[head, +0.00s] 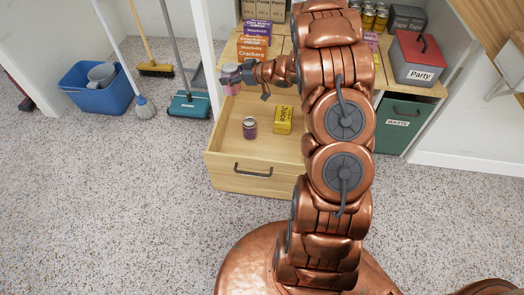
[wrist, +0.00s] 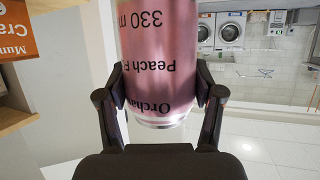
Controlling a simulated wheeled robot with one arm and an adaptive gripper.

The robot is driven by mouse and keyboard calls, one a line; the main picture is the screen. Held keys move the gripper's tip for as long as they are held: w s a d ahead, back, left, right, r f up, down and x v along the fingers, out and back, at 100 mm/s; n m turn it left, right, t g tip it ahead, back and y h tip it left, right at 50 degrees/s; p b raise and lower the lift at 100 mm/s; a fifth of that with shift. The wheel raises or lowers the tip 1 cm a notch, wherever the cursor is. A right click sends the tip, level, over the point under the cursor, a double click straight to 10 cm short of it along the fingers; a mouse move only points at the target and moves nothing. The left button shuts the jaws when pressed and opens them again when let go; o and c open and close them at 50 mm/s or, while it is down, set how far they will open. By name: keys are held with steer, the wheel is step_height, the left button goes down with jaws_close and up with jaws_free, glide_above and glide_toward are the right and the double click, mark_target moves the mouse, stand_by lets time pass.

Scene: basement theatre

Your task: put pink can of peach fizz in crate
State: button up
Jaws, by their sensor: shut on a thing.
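My gripper (head: 241,73) is shut on the pink can (head: 230,80), above the left side of the open drawer and beside the shelf. In the wrist view the pink can (wrist: 158,60) sits between both fingers (wrist: 160,95). No thing is clearly a crate. A blue tub (head: 92,99) with a grey bucket in it stands on the floor at the left; I cannot tell whether it is the crate.
The open wooden drawer (head: 224,162) holds a small purple jar (head: 250,128) and a yellow juice box (head: 283,120). Crackers boxes (head: 253,46) stand on the shelf close to my gripper. A mop, broom and teal sweeper (head: 189,105) stand left. The carpet in front is clear.

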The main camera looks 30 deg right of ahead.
steer(key=shift+s+d+f+n+g+y+b, duration=0.35)
steer(key=shift+s+f+b, duration=1.2)
steer(key=shift+f, duration=3.8)
steer(key=shift+s+f+n+g+y+b, duration=0.4)
steer(key=shift+f+b, duration=2.3)
steer(key=shift+f, duration=2.7)
steer(key=shift+s+d+f+n+g+y+b, duration=0.2)
steer(key=shift+s+f+n+y+b, duration=0.6)
steer(key=shift+f+b, duration=2.95)
step_height(320, 180, down, 4)
steer(key=p, duration=0.3)
steer(key=shift+s+r+h, duration=0.15)
steer(key=shift+r+h, duration=0.1)
steer(key=o, duration=1.2)
